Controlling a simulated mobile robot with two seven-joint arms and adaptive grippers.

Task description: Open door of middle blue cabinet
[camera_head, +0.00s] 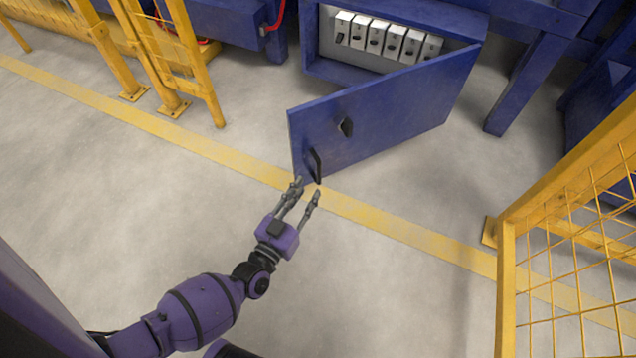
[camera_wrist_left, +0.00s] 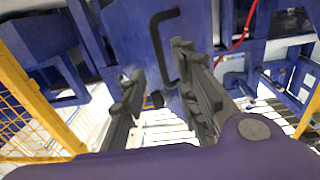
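The middle blue cabinet (camera_head: 312,50) stands at the top centre of the head view. Its blue door (camera_head: 390,110) is swung wide open toward me, hinged on the right. A dark handle (camera_head: 314,166) sits near the door's free left edge, and a dark latch (camera_head: 345,127) is farther in. My left gripper (camera_head: 307,187) is open, its fingertips close to the handle. In the left wrist view the black handle (camera_wrist_left: 158,45) shows just beyond the spread fingers (camera_wrist_left: 157,65); I cannot tell whether they touch it. My right gripper is not in view.
Inside the cabinet is a row of several white switch boxes (camera_head: 375,37). Yellow fence posts (camera_head: 200,65) stand at the upper left, and a yellow mesh fence (camera_head: 570,230) stands at the right. The grey floor in front is clear, crossed by a yellow line (camera_head: 400,233).

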